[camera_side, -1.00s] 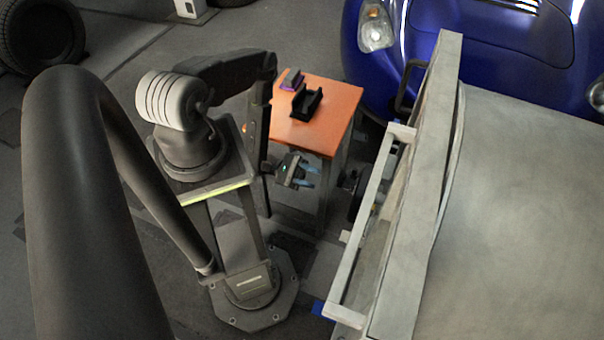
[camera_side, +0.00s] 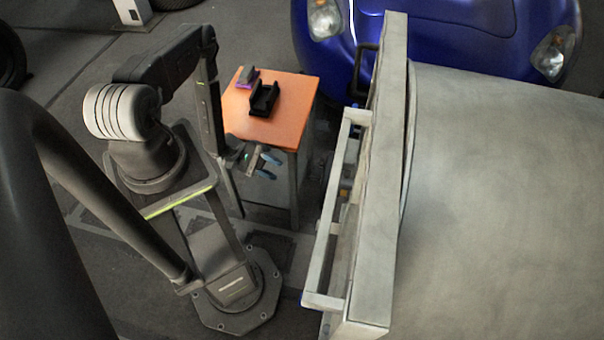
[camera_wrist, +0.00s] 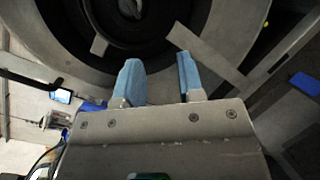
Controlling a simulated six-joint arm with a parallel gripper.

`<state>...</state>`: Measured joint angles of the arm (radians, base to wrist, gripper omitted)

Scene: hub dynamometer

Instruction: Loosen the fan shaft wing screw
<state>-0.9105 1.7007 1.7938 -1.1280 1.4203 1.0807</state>
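My gripper (camera_side: 271,167) hangs between the orange table and the grey machine frame (camera_side: 385,180) in the side view, clear of both. In the wrist view its two blue fingers (camera_wrist: 158,65) are spread apart with nothing between them. Beyond the fingertips is a large dark round opening with a black hub (camera_wrist: 130,15) inside a grey ring (camera_wrist: 62,35). I cannot make out the fan shaft wing screw in either view. A small metal rod-like part (camera_wrist: 55,119) shows at the left of the wrist view; I cannot tell what it is.
The orange table (camera_side: 290,125) carries a black holder (camera_side: 264,99) and a small grey and purple item (camera_side: 248,77). A light rail (camera_side: 328,225) runs along the frame's near side. A blue car (camera_side: 440,40) stands behind. A blue piece (camera_wrist: 304,83) shows at right in the wrist view.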

